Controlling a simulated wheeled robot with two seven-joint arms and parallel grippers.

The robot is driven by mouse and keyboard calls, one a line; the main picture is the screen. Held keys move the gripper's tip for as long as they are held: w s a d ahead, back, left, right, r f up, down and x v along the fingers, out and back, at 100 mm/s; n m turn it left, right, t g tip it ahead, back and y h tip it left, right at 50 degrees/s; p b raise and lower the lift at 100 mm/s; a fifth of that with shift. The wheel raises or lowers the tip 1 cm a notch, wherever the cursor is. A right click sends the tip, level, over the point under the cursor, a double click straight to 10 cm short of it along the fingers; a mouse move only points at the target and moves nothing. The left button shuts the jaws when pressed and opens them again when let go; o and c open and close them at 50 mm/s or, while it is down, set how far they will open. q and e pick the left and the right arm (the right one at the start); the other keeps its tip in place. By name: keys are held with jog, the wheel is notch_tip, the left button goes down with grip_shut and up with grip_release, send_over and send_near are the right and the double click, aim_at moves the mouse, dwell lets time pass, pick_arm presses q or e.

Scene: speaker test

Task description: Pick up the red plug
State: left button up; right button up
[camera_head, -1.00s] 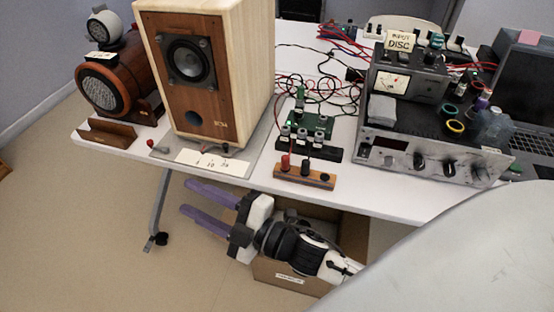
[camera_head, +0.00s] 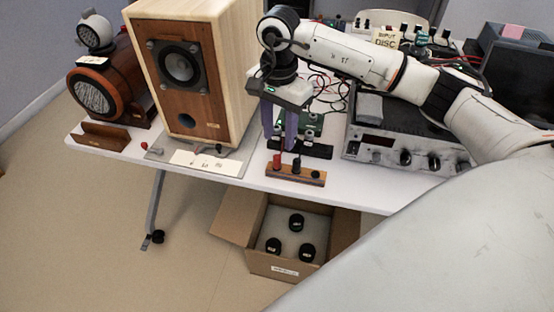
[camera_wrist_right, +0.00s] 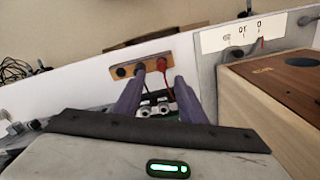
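The red plug (camera_head: 277,160) stands upright at the left end of a wooden socket block (camera_head: 310,178) near the table's front edge. A black plug (camera_head: 297,163) stands beside it. My right gripper (camera_head: 279,138) points down with its purple fingers apart and empty, above and slightly behind the red plug. In the right wrist view the red plug (camera_wrist_right: 162,67) shows between and just beyond the fingertips (camera_wrist_right: 159,80), apart from them as far as I can tell. The black plug (camera_wrist_right: 140,71) is close to the left fingertip there. My left gripper is not in view.
A wooden speaker (camera_head: 188,75) stands left of the gripper, with a white label plate (camera_head: 205,163) before it. A metal amplifier (camera_head: 400,150) is on the right. Loose cables and a green circuit board lie behind. An open cardboard box (camera_head: 285,265) is under the table.

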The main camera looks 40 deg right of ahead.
aim_at(277, 156)
notch_tip(277, 156, down, 9)
jog(key=shift+w+a+r+p, duration=0.1)
jog(key=shift+a+r+p, duration=0.1)
jog(key=shift+p, duration=0.35)
grip_shut()
